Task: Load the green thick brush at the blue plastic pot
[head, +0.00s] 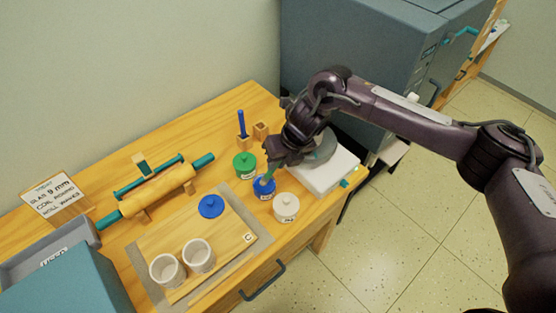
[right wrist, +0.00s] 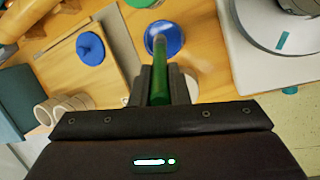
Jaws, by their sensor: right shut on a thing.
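My right gripper (head: 277,160) is shut on the green thick brush (head: 268,176), which points down at the blue plastic pot (head: 264,190). In the right wrist view the brush's green handle (right wrist: 160,88) sits between the fingers (right wrist: 160,90), and its far end lies over the open blue pot (right wrist: 176,42). The lower end is at the pot's mouth; I cannot tell how deep it reaches or whether it touches. The blue lid (head: 211,206) lies apart on the board, left of the pot. My left gripper is not in view.
A green lidded pot (head: 245,165) and a white lidded pot (head: 286,207) stand close to the blue pot. Behind are a blue brush (head: 241,122) in a wooden holder and a white slab (head: 330,175). Two white cups (head: 198,254) and a roller (head: 155,192) are left.

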